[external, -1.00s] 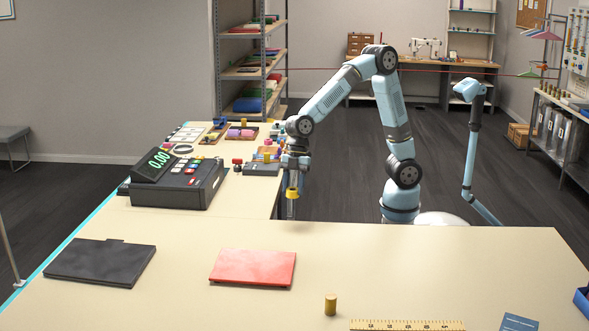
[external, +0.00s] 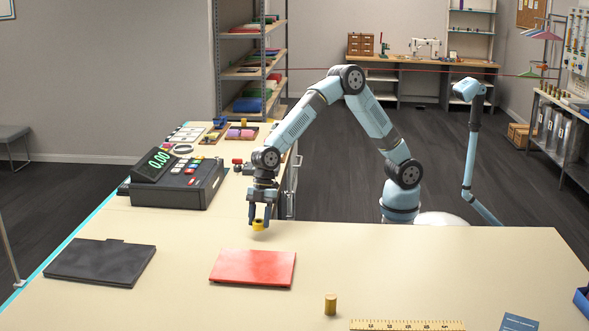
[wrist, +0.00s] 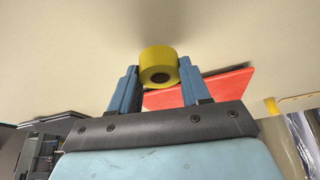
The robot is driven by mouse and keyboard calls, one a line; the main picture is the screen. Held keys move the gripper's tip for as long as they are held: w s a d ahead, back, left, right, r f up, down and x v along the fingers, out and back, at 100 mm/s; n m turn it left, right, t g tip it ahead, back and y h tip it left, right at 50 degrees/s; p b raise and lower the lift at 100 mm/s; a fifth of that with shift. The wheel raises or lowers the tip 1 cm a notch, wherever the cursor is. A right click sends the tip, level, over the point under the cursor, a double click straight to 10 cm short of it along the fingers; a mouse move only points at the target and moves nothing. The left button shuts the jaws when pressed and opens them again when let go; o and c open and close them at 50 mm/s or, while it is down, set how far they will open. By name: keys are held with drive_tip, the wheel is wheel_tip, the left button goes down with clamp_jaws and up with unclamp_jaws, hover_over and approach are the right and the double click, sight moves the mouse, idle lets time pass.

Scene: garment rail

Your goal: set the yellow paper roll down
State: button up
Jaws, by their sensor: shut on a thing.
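The yellow paper roll (external: 258,225) is between the fingers of my gripper (external: 259,220), near the table's inner corner and behind the red folded cloth. The wrist view shows the roll (wrist: 158,66) with its round core hole facing the camera. My gripper (wrist: 155,85) is shut on it, with one blue finger on each side. The roll is close to the tabletop; I cannot tell whether it touches it.
A red flat folded item (external: 252,267) lies just in front of the roll, and a black one (external: 100,262) lies to the left. A cash register (external: 178,180) stands behind left. A small brown-gold cylinder (external: 331,304) and a yellow ruler (external: 407,325) are at the front.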

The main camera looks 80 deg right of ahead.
sight(258, 229)
drive_tip(key=shift+w+a+f, duration=0.2)
drive_tip(key=shift+w+f, duration=0.1)
drive_tip(key=shift+f, duration=1.55)
drive_tip(key=shift+f, duration=0.1)
drive_tip(key=o, duration=1)
drive_tip(key=v, duration=1.2)
